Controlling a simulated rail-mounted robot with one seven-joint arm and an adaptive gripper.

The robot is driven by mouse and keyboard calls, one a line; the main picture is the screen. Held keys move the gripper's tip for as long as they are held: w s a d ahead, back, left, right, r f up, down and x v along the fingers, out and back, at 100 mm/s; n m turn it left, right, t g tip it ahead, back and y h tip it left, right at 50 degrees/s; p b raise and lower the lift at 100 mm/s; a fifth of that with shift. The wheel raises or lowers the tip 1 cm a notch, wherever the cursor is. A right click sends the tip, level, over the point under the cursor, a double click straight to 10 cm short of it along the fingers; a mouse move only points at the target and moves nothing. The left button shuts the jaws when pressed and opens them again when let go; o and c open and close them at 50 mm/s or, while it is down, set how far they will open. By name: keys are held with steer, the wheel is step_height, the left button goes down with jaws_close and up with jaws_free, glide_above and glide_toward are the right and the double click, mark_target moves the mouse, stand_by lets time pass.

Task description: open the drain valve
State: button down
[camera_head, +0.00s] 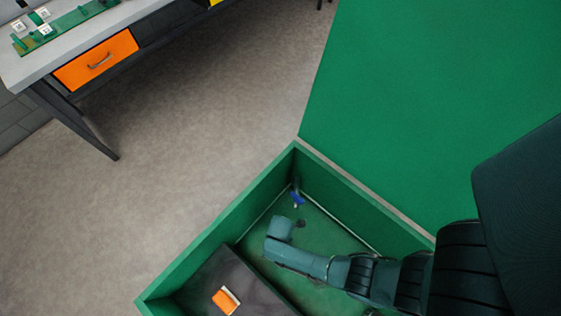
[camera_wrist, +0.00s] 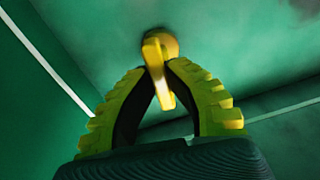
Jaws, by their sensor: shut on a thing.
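In the wrist view, a yellow handle (camera_wrist: 155,48) stands out from a round yellow hub on a green surface; I take it for the drain valve's handle. My gripper (camera_wrist: 169,68) has its two ribbed yellow-green fingers with dark inner pads closed around the handle, the tips near the hub. The handle's lower end shows between the fingers. In the head view, my arm reaches into a green-walled enclosure (camera_head: 212,236). The fingers and the yellow handle cannot be made out there.
A small blue-handled fitting (camera_head: 297,198) sits near the enclosure's far corner. Inside at lower left is a dark block (camera_head: 215,275) with an orange and white item (camera_head: 226,299) on it. A workbench (camera_head: 75,50) with an orange drawer (camera_head: 97,60) stands upper left. Open floor lies between.

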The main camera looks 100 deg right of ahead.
steer(key=shift+s+n, duration=0.1)
steer(key=shift+n, duration=0.5)
steer(key=shift+f+n, duration=0.1)
steer(key=shift+n, duration=0.2)
steer(key=c, duration=1.1)
jaws_free()
steer(key=shift+o, duration=0.2)
step_height(320, 180, up, 12)
